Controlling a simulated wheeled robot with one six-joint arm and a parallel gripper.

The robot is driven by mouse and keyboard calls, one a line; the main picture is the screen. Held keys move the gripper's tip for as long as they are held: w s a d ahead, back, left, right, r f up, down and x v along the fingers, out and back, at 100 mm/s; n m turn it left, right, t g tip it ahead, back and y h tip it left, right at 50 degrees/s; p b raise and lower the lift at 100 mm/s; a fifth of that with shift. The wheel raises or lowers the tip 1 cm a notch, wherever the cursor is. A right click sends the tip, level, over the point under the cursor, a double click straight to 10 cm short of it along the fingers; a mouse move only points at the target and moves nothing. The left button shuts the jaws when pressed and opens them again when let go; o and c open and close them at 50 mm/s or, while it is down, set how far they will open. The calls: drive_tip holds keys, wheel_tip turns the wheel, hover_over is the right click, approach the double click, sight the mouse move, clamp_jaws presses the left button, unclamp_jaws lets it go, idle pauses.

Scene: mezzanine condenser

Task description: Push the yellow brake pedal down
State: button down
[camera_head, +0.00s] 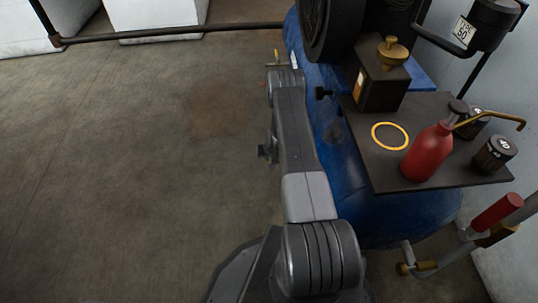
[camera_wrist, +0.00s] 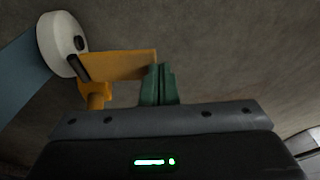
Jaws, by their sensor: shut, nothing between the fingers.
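The yellow brake pedal (camera_wrist: 128,64) shows in the wrist view as a flat orange-yellow bar with a short stub below its left end. It extends right from a white caster wheel (camera_wrist: 56,38). My gripper (camera_wrist: 158,70) has green fingers that are shut together and empty. The fingertips are at the right end of the pedal and overlap it in the picture; I cannot tell whether they touch. In the head view my arm reaches away along the left side of the blue tank (camera_head: 350,175), and a small yellow bit shows by its far end.
A dark shelf (camera_head: 385,172) on the tank carries a red bottle (camera_head: 428,153), dark knobs, an orange ring (camera_head: 390,136) and a black box with a brass knob (camera_head: 393,52). A dark pipe (camera_head: 180,33) crosses the back. The concrete floor (camera_head: 140,160) at left is clear.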

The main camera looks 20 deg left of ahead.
drive_tip(key=shift+s+a+f+b, duration=0.2)
drive_tip(key=shift+f+b, duration=0.25)
drive_tip(key=shift+f, duration=0.2)
drive_tip(key=shift+s+a+f+b, duration=0.1)
drive_tip(key=shift+a+f+b, duration=0.1)
drive_tip(key=shift+f+b, duration=0.35)
drive_tip(key=shift+f, duration=0.15)
drive_tip(key=s+a+r+p, duration=0.1)
drive_tip(key=s+r+p, duration=0.1)
drive_tip(key=r, duration=0.4)
drive_tip(key=s+a+r+p, duration=0.1)
drive_tip(key=s+r+p, duration=0.1)
drive_tip(key=r, duration=0.4)
drive_tip(key=shift+a+r+p, duration=0.2)
drive_tip(key=shift+r+p, duration=0.1)
drive_tip(key=shift+r, duration=0.1)
drive_tip(key=shift+s, duration=0.1)
